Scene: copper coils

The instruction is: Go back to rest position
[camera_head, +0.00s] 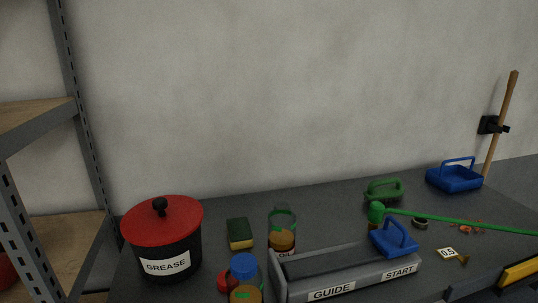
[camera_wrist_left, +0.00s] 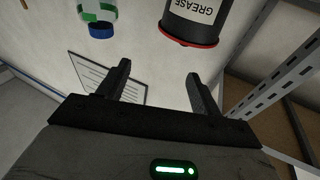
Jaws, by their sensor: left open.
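My left gripper (camera_wrist_left: 158,86) shows in the left wrist view with its two fingers spread apart and nothing between them. That view looks tilted, with the wall behind the fingers. The black grease pot (camera_wrist_left: 192,20) and a bottle with a blue cap (camera_wrist_left: 100,22) are at its top edge, apart from the fingers. Neither gripper shows in the head view. My right gripper is in neither view.
The dark worktop (camera_head: 345,215) holds the red-lidded grease pot (camera_head: 165,245), a sponge (camera_head: 240,233), bottles, a grey guide tray (camera_head: 350,284), blue handled blocks (camera_head: 395,240) and a green rod (camera_head: 460,219). A metal shelf (camera_head: 40,120) stands at left. A framed sheet (camera_wrist_left: 88,72) is behind the fingers.

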